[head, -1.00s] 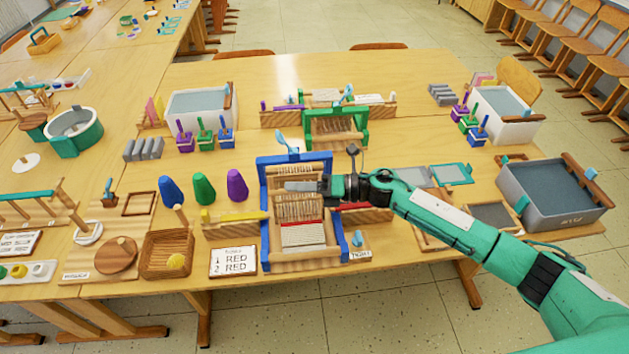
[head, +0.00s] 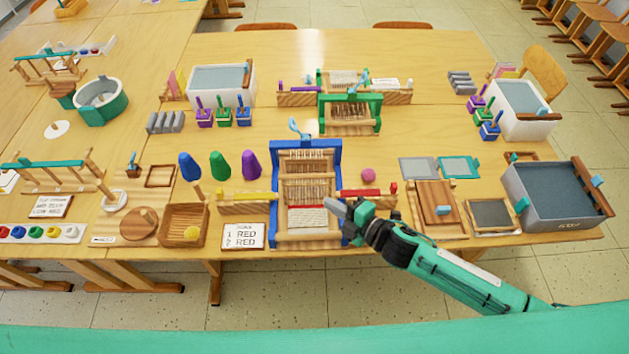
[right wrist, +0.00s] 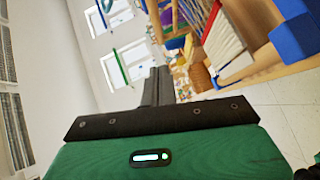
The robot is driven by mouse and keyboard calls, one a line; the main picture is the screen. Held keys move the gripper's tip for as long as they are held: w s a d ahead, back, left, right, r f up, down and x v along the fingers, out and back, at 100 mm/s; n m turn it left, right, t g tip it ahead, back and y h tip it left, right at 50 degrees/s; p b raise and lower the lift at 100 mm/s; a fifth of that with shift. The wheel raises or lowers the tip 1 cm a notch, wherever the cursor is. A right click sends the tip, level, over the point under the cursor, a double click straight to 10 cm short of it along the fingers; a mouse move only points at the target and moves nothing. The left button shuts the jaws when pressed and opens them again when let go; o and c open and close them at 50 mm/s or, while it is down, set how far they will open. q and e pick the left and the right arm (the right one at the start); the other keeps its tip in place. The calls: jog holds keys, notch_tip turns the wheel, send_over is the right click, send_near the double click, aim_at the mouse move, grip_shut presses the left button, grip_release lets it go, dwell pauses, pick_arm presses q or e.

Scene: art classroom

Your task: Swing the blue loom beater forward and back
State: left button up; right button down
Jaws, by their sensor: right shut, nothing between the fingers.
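The blue loom (head: 341,160) stands upright on the table in the middle of the head view. Its blue top bar (head: 308,144) and a light-blue lever (head: 294,126) are at the back, with cream warp threads and a red woven band in front. I cannot tell which blue part is the beater. My right gripper (head: 336,207) is shut and empty at the loom's front right side, overlapping its frame in the picture; contact is unclear. In the right wrist view, the shut fingers (right wrist: 156,87) have part of the loom (right wrist: 297,38) to their right. My left gripper is out of view.
A green loom (head: 348,120) stands behind. Red and yellow sticks lie beside the blue loom, with a pink ball (head: 368,175) to its right. A "RED RED" card (head: 242,236) lies front left. Wooden frames (head: 435,208) and a grey tub (head: 553,205) are right.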

aim_at(303, 178)
jog(key=p+x, duration=0.1)
jog(key=x, duration=0.5)
jog(key=shift+w+a+r+p, duration=0.1)
jog(key=shift+w+a+p, duration=0.05)
jog(key=shift+a+p, duration=0.15)
jog(key=shift+w+f+p, duration=0.15)
jog(key=shift+w, duration=0.4)
jog(key=shift+w+f+p, duration=0.15)
jog(key=shift+w+f, duration=0.05)
jog(key=shift+w, duration=0.3)
jog(key=shift+w+d+f, duration=0.1)
jog(key=shift+w+f, duration=0.05)
jog(key=shift+w, duration=0.3)
jog(key=shift+w+f, duration=0.2)
jog(key=shift+w, duration=0.25)
jog(key=shift+d+p, duration=0.1)
jog(key=shift+p, duration=0.2)
